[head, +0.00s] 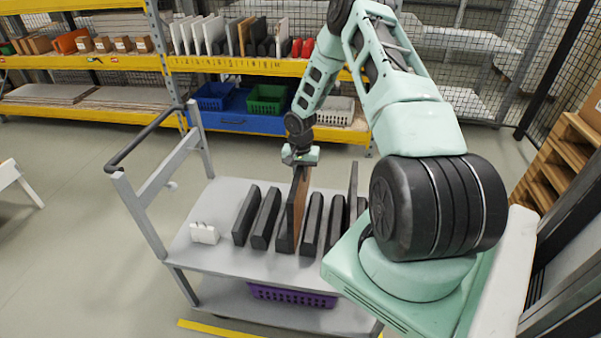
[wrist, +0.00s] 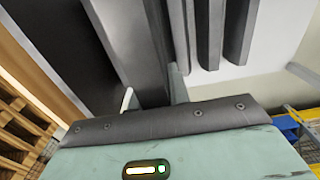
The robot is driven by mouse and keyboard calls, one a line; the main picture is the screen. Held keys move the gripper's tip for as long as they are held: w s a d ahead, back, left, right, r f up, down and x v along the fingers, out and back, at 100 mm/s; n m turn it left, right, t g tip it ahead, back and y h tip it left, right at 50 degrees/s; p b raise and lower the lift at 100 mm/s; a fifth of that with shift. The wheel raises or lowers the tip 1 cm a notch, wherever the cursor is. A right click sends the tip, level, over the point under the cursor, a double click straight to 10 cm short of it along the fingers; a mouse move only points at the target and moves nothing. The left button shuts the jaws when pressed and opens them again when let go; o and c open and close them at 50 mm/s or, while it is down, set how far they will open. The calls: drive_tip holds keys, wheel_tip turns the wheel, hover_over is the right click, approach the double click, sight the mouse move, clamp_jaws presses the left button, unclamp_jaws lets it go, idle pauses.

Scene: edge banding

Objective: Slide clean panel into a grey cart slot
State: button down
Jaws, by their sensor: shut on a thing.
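The grey cart (head: 225,255) stands in front of me with several upright dark dividers (head: 265,218) on its top deck. My gripper (head: 300,162) is above the middle of the row, pointing down, shut on the top of an upright panel (head: 301,195). The panel has a brown face and stands among the dividers. I cannot tell whether its lower edge rests on the deck. In the wrist view, my gripper (wrist: 153,93) has its two pale fingertips on either side of a dark edge, with long grey dividers (wrist: 208,30) beside it.
A small white object (head: 204,233) sits on the deck's left. A taller dark plate (head: 353,185) stands right of the panel. A purple basket (head: 290,295) is on the lower shelf. The cart's handle (head: 145,140) rises at left. Yellow-beamed shelving (head: 250,66) stands behind.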

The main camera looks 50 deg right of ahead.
wheel_tip(320, 180, down, 9)
drive_tip(key=b, duration=0.6)
drive_tip(key=shift+r, duration=0.15)
drive_tip(key=shift+w, duration=0.1)
idle(0.3)
drive_tip(key=c, duration=1.2)
unclamp_jaws()
drive_tip(key=shift+c, duration=0.2)
wheel_tip(320, 180, up, 17)
drive_tip(key=shift+a+r+b, duration=0.15)
drive_tip(key=shift+r+b, duration=0.05)
drive_tip(key=shift+b, duration=0.8)
